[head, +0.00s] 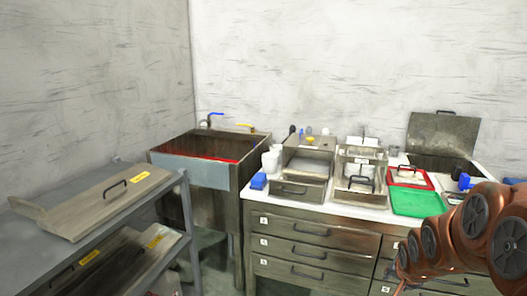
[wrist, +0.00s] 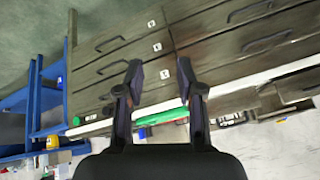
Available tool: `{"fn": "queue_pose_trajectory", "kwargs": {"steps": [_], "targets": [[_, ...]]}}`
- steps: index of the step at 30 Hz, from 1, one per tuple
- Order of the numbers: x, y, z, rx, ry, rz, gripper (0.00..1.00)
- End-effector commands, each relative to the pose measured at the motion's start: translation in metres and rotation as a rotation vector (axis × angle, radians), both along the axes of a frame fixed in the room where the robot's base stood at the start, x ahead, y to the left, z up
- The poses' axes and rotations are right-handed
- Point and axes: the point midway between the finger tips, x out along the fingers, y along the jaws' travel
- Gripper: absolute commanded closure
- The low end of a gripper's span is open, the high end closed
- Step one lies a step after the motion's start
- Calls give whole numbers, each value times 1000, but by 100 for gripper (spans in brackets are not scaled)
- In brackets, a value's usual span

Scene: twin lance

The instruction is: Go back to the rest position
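My gripper (wrist: 163,80) shows in the wrist view with its two dark fingers spread apart and nothing between them. It is open, in front of the drawer cabinet (wrist: 125,65), and that view is turned over. In the head view my copper-coloured arm comes in at the lower right, in front of the counter's right part. My gripper itself is hard to make out there.
A white counter (head: 345,211) above drawers holds metal boxes (head: 302,163), a red tray (head: 410,177) and a green tray (head: 417,202). A sink (head: 205,160) stands left of it. A grey shelf (head: 110,209) with metal lids (head: 95,203) stands at the left.

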Motion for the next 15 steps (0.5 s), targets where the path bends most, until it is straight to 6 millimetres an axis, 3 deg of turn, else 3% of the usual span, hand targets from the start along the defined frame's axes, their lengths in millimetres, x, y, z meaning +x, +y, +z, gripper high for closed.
{"fn": "queue_pose_trajectory", "kwargs": {"steps": [1, 8, 15], "targets": [[-14, 13, 23, -12, 36, 35, 63], [-97, 68, 68, -34, 259, 205, 63], [-194, 117, 117, -27, 474, 407, 63]]}}
